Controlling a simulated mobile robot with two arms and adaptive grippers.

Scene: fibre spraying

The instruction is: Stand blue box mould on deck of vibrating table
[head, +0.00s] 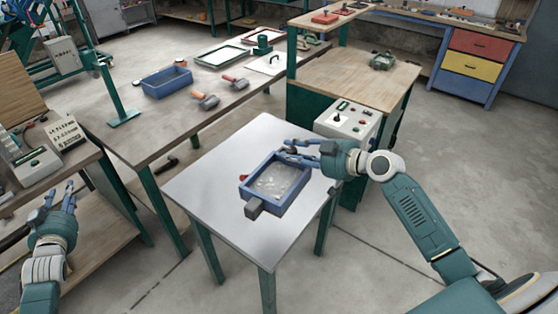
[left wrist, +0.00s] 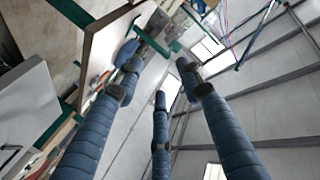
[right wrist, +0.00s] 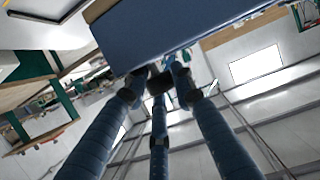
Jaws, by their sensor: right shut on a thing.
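The blue box mould (head: 247,186) is over the light grey deck (head: 213,185) of the vibrating table in the head view. It looks level, with mottled grey material inside and a grey block at its near corner. Whether it touches the deck or hangs just above it, I cannot tell. My right gripper (head: 290,150) reaches in from the right and is shut on the mould's far wall. In the right wrist view, the mould's blue side (right wrist: 165,35) fills the space at the fingertips. My left gripper (head: 60,193) is open and empty at the lower left, far from the mould.
A control box (head: 347,122) stands at the deck's far right. The long workbench (head: 135,140) on the left holds another blue box (head: 167,82), rollers (head: 206,100) and trays. A wooden-topped bench (head: 350,78) stands behind. The deck's left and near parts are clear.

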